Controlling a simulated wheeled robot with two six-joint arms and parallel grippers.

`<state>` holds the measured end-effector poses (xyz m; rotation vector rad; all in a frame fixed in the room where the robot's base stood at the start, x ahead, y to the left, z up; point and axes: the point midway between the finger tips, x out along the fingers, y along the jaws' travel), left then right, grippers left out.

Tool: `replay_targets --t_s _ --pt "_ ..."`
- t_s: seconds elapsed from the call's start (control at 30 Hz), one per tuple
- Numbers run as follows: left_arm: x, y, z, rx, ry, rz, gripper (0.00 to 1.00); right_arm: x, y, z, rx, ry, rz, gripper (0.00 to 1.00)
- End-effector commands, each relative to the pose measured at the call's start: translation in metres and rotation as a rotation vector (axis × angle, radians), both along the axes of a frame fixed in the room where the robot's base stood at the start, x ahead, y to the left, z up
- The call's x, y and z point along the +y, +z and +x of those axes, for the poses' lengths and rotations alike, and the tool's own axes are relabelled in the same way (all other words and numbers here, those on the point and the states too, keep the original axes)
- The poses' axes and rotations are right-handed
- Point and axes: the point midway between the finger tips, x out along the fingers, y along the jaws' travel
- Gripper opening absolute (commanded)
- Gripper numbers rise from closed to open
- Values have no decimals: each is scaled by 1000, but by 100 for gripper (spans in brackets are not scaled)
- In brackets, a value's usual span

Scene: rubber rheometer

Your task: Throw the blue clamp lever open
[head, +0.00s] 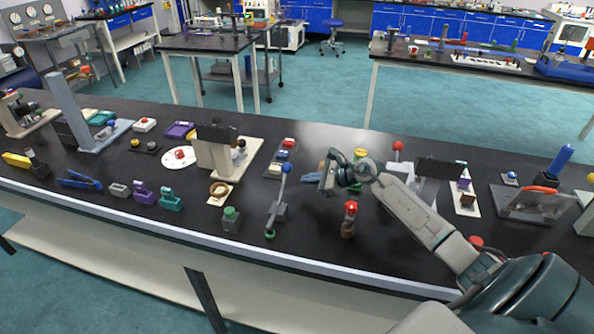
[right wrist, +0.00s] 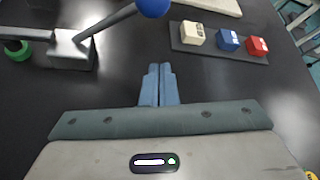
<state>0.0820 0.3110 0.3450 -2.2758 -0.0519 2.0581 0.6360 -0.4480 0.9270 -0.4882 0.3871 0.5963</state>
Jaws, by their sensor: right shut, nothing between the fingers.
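The blue-knobbed clamp lever (head: 281,190) stands near the front edge of the bench in the head view. Its rod leans up from a grey block (head: 279,211), and a flat bar runs from the block to a green foot (head: 270,234). In the right wrist view the blue ball knob (right wrist: 153,7) is at the top, above the grey block (right wrist: 72,50). My right gripper (head: 320,171) is to the right of the lever and apart from it. Its blue fingers (right wrist: 159,72) are together and empty. My left gripper is not in view.
A dark strip with white, blue and red blocks (right wrist: 228,41) lies beyond the fingers. A red-topped post (head: 350,215) stands right of the lever, and a green-topped block (head: 231,216) stands left of it. The black bench top between gripper and lever looks clear.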

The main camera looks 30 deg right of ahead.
Motion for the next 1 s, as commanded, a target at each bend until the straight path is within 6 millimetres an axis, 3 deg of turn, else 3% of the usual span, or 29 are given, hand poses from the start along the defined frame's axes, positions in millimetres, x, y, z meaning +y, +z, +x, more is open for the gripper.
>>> replay_targets --t_s 0.2,0.3,0.5,1.0 --pt "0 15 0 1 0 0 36 18 -14 27 1 0 7 0" --pt "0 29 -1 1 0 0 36 21 3 25 0 3 -1 0" --pt "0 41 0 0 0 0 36 28 18 24 1 2 -1 0" --pt "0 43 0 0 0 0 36 30 20 23 1 0 0 0"
